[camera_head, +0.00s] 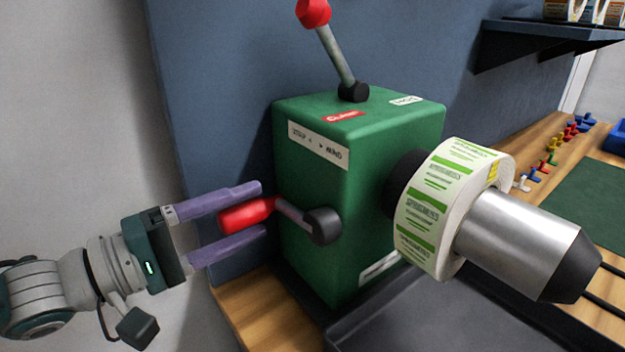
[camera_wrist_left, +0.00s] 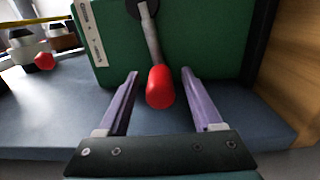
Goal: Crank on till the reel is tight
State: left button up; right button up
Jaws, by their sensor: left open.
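A green rewinder box (camera_head: 360,190) stands on the bench. A crank with a black hub (camera_head: 323,226) and a red grip (camera_head: 246,215) sticks out of its face toward the left. My left gripper (camera_head: 263,210) is open, with one purple finger above the red grip and one below it. In the left wrist view the red grip (camera_wrist_left: 160,87) lies between the two finger tips, with a gap on each side. The label reel (camera_head: 452,208), white with green print, sits on a metal spindle (camera_head: 520,243) right of the box. My right gripper is not in view.
A lever with a red knob (camera_head: 314,12) rises from the box top. A dark tray (camera_head: 430,318) lies below the reel. Small coloured pieces (camera_head: 567,137) line the bench at the right, by a green mat (camera_head: 590,195). A shelf (camera_head: 550,38) hangs at upper right.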

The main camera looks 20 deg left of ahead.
pick_arm(q)
jog(key=v, duration=0.8)
jog(key=shift+s+a, duration=0.25)
jog(key=shift+s, duration=0.05)
jog(key=shift+d, duration=0.15)
dwell(0.3)
jog(key=s+d+m+g+y+p, duration=0.25)
jog(key=d+m+y+p, duration=0.3)
jog(key=d, duration=0.45)
jog(key=s+a+r+m+g+y+p, duration=0.2)
jog(key=s+r+m+g+y, duration=0.15)
jog(key=s, duration=0.35)
jog(key=s+a+r+m+g+y+p, duration=0.2)
jog(key=s+a+m+g, duration=0.15)
jog(key=s, duration=0.35)
notch_tip(320, 180, up, 38)
jog(key=g+p, duration=0.1)
jog(key=p, duration=3.7)
jog(key=shift+s, duration=0.5)
jog(key=shift+d, duration=0.15)
